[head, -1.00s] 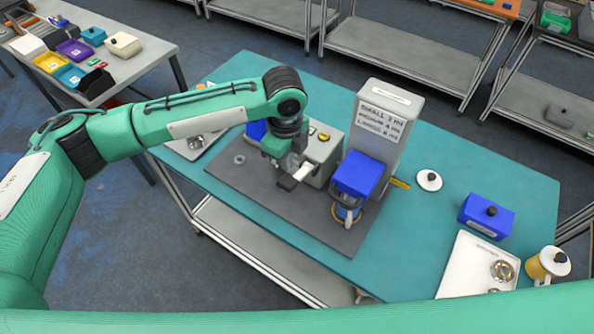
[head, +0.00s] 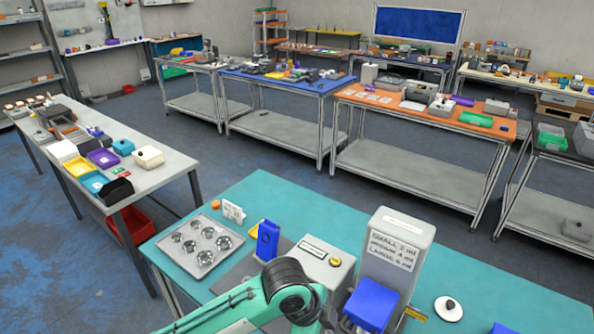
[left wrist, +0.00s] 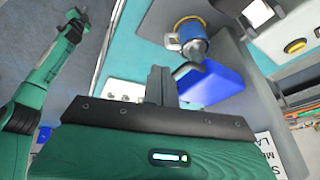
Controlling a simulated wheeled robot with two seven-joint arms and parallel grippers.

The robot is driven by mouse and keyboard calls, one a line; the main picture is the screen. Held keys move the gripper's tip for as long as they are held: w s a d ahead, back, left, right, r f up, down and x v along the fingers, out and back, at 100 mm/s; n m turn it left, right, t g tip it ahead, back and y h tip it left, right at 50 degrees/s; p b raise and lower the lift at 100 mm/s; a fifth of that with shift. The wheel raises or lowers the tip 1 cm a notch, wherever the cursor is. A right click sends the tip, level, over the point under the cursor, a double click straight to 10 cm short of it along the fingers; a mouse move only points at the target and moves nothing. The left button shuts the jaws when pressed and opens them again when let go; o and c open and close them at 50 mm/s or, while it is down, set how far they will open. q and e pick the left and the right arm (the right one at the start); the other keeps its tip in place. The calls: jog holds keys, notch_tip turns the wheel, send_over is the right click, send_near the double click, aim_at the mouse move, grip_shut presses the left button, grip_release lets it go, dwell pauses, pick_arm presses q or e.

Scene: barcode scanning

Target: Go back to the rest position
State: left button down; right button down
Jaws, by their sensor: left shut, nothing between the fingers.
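My left arm (head: 285,282) comes in at the bottom of the head view, its bent joint in front of the teal table (head: 260,195). Its gripper is out of sight there. In the left wrist view my left gripper (left wrist: 160,82) shows as a narrow grey finger shape, shut and empty, with the table beyond it. My right gripper is not in view.
Other benches stand behind, with open floor between.

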pick_arm(q)
jog(key=s+a+f+n+t+y, duration=0.1)
jog(key=s+a+f+n, duration=0.2)
jog(key=s+a+n, duration=0.45)
jog(key=s+a+f+n+t+y, duration=0.1)
jog(key=s+a+f+n+y, duration=0.3)
jog(key=a, duration=0.7)
jog(key=s+a+f+n+t+h, duration=0.1)
jog(key=s+a+f+n, duration=0.25)
jog(key=a+n, duration=0.5)
notch_tip(320, 180, down, 34)
jog(key=s+a+m+g+b, duration=0.1)
jog(key=a+b, duration=0.1)
jog(key=b, duration=0.3)
jog(key=s+a+f+b, duration=0.1)
jog(key=s+f+b, duration=0.1)
jog(key=s+f, duration=0.8)
jog(key=s+a+f+g+b, duration=0.1)
jog(key=s+a+f+b, duration=0.1)
jog(key=s+f, duration=0.8)
notch_tip(320, 180, down, 6)
jog(key=shift+r+y+b, duration=0.25)
jog(key=shift+y+b, duration=0.05)
jog(key=shift+b, duration=0.05)
jog(key=shift+w+d+m, duration=0.1)
jog(key=shift+d+m, duration=0.05)
jog(key=shift+m, duration=0.15)
